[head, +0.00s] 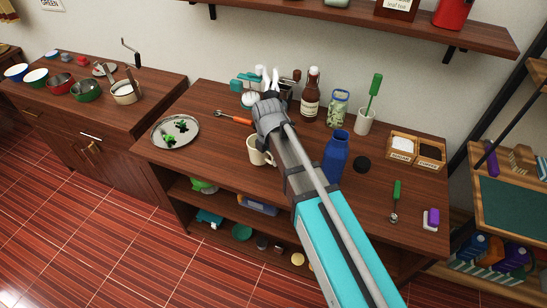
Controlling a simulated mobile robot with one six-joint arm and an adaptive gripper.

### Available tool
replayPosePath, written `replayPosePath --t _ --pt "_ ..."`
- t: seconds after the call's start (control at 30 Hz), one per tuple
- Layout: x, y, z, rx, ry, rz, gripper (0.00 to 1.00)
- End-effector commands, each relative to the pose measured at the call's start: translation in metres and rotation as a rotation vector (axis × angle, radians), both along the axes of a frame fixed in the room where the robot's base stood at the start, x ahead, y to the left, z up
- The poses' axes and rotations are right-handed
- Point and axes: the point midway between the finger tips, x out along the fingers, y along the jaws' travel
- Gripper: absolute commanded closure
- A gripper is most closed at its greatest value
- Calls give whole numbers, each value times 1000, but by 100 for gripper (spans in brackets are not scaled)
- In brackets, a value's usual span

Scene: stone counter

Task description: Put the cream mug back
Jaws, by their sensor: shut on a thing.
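The cream mug (256,151) shows in the head view near the middle of the wooden counter, upright, with its handle toward the right. My gripper (268,118) is at the end of my arm, just above and behind the mug in the picture. The exact contact is hidden. I cannot tell whether the mug's base touches the counter or is slightly above it.
A round metal tray (158,133) with green items lies left. A brown bottle (311,97), a jar (338,108) and a white cup (366,121) line the back. The front left counter is clear.

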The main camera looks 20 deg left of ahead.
Motion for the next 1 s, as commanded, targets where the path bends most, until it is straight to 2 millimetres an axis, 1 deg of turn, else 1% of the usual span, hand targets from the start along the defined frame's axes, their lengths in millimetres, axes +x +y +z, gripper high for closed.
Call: replayPosePath --t 0.03,0.13,0.57,0.67,0.77,0.8,1.0 --pt "9 0 0 0 0 -1 99" --pt "16 0 0 0 0 1 99" --pt "18 -1 0 0 0 2 99" --pt "24 -1 0 0 0 1 99" --pt "34 -1 0 0 0 -1 99" --pt "31 -2 -7 0 0 0 99" --pt "30 -2 -25 0 0 1 99"
